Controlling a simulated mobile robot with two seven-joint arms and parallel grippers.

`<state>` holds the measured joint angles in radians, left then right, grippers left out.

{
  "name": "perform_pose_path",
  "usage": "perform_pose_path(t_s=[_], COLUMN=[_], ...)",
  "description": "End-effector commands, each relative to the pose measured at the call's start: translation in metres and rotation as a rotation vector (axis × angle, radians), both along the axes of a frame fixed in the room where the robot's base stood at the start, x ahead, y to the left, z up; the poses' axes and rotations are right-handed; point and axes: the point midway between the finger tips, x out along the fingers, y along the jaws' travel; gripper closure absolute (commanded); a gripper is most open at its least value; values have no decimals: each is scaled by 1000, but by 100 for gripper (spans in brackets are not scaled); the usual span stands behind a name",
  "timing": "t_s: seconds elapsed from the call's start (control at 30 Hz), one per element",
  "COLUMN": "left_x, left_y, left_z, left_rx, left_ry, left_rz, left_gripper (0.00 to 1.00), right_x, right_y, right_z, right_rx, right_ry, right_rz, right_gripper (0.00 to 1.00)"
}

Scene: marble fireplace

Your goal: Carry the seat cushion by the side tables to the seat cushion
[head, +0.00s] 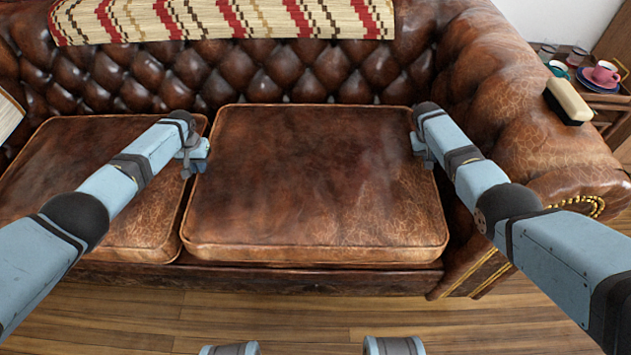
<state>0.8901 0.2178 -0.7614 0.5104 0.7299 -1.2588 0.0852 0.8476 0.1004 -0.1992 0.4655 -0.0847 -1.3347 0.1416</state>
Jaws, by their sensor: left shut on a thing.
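A brown leather seat cushion (315,180) is at the right part of the sofa seat, between my two arms. My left gripper (194,156) is shut on its left edge, near the back corner. My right gripper (422,150) is at its right edge near the back; its fingers are mostly hidden, so I cannot tell if they are shut. A second brown seat cushion (85,175) lies on the sofa to the left, close beside the first. I cannot tell whether the first cushion rests fully on the seat.
The tufted leather sofa (285,72) has a patterned throw (225,18) over its back. A brush (568,101) lies on the rolled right arm. Behind it, a side table holds a pink cup (604,73) and a teal cup (558,68). Wooden floor (300,318) is clear in front.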

Motion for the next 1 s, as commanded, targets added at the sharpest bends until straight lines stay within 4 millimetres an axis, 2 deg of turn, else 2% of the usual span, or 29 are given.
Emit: perform_pose_path(t_s=[0.57,0.77,1.0], left_x=[2,2,3], left_y=[-2,-2,-2], left_z=[12,32,67], left_rx=[-3,-3,-3], left_ry=[-5,-5,-5], left_rz=[-2,-2,-2], left_gripper=[100,100,100], right_x=[3,3,3], right_y=[1,1,1], right_z=[13,32,68], right_rx=[0,0,0], right_ry=[-8,-8,-8], right_rz=[-2,-2,-2], right_gripper=[100,100,100])
